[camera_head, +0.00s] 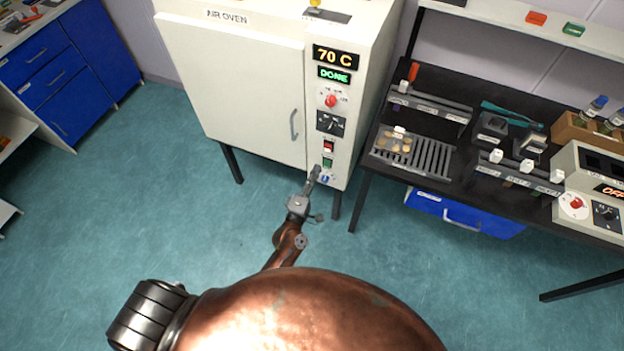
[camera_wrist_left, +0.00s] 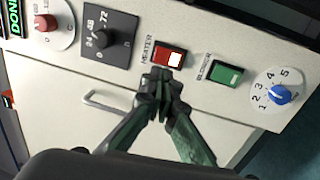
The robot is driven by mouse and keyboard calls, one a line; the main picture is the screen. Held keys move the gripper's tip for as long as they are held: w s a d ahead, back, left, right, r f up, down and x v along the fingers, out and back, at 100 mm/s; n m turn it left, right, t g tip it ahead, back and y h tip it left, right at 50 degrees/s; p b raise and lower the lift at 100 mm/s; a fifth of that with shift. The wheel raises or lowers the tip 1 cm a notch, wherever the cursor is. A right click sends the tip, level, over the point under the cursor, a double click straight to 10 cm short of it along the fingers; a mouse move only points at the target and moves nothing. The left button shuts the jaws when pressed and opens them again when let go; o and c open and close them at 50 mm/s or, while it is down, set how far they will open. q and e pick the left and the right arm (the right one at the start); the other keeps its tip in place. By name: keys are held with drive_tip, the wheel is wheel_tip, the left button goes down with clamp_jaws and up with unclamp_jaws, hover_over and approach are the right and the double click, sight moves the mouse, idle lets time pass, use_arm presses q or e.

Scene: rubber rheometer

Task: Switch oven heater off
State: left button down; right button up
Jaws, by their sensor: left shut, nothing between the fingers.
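The white air oven (camera_head: 245,85) stands at the top centre of the head view, its door closed. Its control panel carries a red rocker switch (camera_head: 329,147), labelled HEATER in the left wrist view (camera_wrist_left: 168,55). Its red face shows a pale bright patch; I cannot tell its position. A green switch (camera_head: 327,162) labelled BLOWER sits beside it in the wrist view (camera_wrist_left: 228,75). My left gripper (camera_head: 314,173) is shut and empty at the lower panel. In the wrist view its fingertips (camera_wrist_left: 158,76) lie just below the heater switch; contact cannot be told. My right gripper is out of view.
The oven displays read 70 C (camera_head: 335,56) and DONE (camera_head: 334,75). A red knob (camera_head: 331,101), a black dial (camera_head: 330,123) and a blue knob (camera_head: 326,179) share the panel. A black bench (camera_head: 395,172) with racks stands right of the oven. Floor (camera_head: 130,190) at left is clear.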

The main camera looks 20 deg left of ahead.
sight(327, 146)
use_arm(q)
drive_tip(key=w, duration=0.5)
drive_tip(key=w+r, duration=0.1)
drive_tip(key=w, duration=0.1)
drive_tip(key=shift+w+d, duration=0.15)
drive_tip(key=shift+w, duration=0.25)
